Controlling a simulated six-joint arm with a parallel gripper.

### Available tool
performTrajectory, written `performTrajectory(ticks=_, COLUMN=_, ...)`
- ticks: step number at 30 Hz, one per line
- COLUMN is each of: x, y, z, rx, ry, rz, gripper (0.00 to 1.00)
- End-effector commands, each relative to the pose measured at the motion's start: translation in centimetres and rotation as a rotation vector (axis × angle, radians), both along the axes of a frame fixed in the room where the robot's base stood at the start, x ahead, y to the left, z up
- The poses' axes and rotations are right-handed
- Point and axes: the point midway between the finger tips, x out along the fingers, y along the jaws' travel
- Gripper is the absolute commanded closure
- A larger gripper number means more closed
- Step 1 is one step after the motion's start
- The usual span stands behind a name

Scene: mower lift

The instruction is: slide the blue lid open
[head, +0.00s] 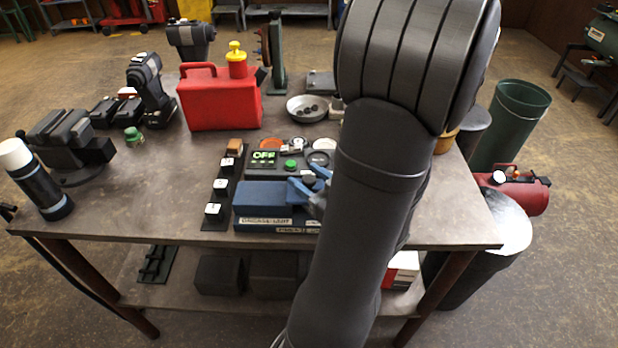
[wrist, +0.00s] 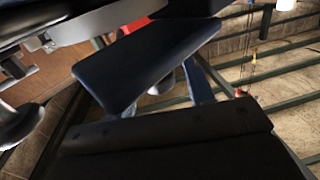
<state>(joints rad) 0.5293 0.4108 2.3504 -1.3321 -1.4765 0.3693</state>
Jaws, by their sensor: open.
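The blue lid (head: 262,198) lies flat on a low blue case at the front middle of the table, in the head view. The case has pale labels on its front face. My gripper (head: 308,188), with blue-grey fingers, is open at the right end of the lid. My arm hides most of it and the right part of the case. I cannot tell whether the fingers touch the lid. The wrist view is dark and tilted; a dark blue slab fills its upper middle, and I cannot tell whether it is the lid or part of my gripper.
A panel reading OFF (head: 264,157) stands behind the lid. A strip of white-topped switches (head: 221,187) lies to its left. A red fuel can (head: 222,100), a metal bowl (head: 307,107) and a vise (head: 70,143) stand farther off.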

Motion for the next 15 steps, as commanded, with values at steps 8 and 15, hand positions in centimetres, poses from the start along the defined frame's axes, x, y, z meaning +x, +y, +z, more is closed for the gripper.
performTrajectory(ticks=8, x=-0.01, y=-0.02, z=0.00, rx=0.000, ry=0.000, rz=0.000, gripper=0.93)
performTrajectory(ticks=15, x=-0.01, y=0.28, z=0.00, rx=0.000, ry=0.000, rz=0.002, gripper=1.00)
